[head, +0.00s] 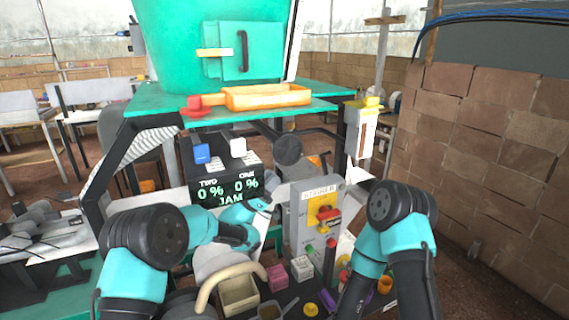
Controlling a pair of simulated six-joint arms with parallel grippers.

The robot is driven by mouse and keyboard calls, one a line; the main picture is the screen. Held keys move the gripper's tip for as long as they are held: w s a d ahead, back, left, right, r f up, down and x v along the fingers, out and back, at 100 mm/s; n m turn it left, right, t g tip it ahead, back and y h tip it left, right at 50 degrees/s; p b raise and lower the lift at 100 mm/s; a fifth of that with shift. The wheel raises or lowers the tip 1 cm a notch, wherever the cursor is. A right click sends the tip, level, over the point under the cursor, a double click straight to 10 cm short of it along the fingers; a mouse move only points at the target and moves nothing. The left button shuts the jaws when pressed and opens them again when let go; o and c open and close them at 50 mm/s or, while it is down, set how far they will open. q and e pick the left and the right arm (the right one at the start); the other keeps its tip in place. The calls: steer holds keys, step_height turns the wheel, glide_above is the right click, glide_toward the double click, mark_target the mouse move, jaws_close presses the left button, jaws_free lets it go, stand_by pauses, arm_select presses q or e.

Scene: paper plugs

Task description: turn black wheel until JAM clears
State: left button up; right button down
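The black wheel (288,150) looks like a dark round disc at the front of the green machine, right of the display. The black display box (229,190) shows TWO 0 %, ONE 0 % and the word JAM in green letters. My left gripper (263,204) is in front of the display's lower right corner, below and left of the wheel and apart from it in the picture. Its fingers are too small to tell open from shut. My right arm is folded at the right; its gripper cannot be made out.
A grey control panel (304,215) with a red and yellow switch stands right of my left gripper. An orange tray (266,97) lies on the green shelf above. Small bins, including a beige one (238,296), stand below. A block wall (500,150) bounds the right.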

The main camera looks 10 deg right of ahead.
mark_target(283, 165)
arm_select(q)
steer(key=x, duration=0.6)
steer(key=shift+d+r, duration=0.25)
steer(key=shift+d, duration=0.05)
steer(key=shift+c, duration=0.3)
jaws_close()
steer(key=shift+d, duration=0.1)
